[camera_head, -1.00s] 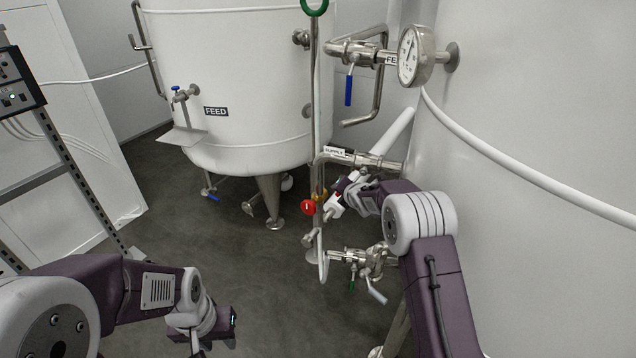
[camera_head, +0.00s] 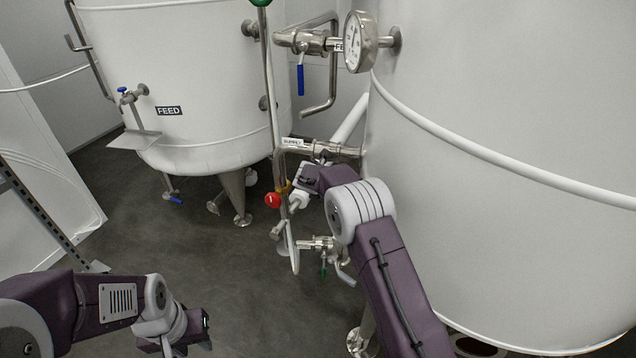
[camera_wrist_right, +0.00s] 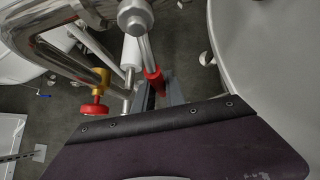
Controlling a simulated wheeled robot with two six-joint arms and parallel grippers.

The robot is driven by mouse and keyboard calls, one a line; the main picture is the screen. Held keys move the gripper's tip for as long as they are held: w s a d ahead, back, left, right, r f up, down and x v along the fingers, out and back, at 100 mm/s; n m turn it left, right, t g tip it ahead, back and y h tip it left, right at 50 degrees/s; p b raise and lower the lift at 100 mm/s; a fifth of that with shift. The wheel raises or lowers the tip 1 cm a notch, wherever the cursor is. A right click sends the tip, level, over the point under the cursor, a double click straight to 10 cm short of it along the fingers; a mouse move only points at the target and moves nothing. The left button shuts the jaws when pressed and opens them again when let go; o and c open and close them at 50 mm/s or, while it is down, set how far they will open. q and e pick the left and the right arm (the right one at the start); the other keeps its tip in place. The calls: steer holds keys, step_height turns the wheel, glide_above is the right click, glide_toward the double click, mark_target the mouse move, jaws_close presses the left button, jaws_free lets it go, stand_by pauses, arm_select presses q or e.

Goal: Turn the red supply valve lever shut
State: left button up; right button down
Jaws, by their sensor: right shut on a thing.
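The supply valve lever, with a red grip (camera_wrist_right: 154,80), hangs from its silver valve stem in the right wrist view. My right gripper (camera_wrist_right: 157,96) has a finger on each side of the red grip and is shut on it. In the head view the lever is hidden behind my right arm, under the pipe with the SUPPLY label (camera_head: 293,142). My left gripper (camera_head: 203,328) is low at the left in the head view, away from the valve; its fingers are not clear.
A red round knob (camera_head: 272,200) on a yellow fitting sits left of the lever, also seen in the right wrist view (camera_wrist_right: 94,109). The FEED tank (camera_head: 185,60) stands behind; a large tank (camera_head: 500,120) fills the right. Lower valve pipework (camera_head: 318,244) is close by.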

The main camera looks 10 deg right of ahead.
steer(key=shift+s+d+f, duration=0.1)
steer(key=shift+d, duration=0.05)
stand_by(0.3)
steer(key=c, duration=1.4)
jaws_free()
steer(key=shift+s+r, duration=0.1)
steer(key=shift+r, duration=0.3)
steer(key=p+v, duration=0.1)
steer(key=v, duration=0.7)
steer(key=shift+s+a, duration=0.15)
steer(key=shift+a, duration=0.1)
steer(key=shift+f, duration=0.1)
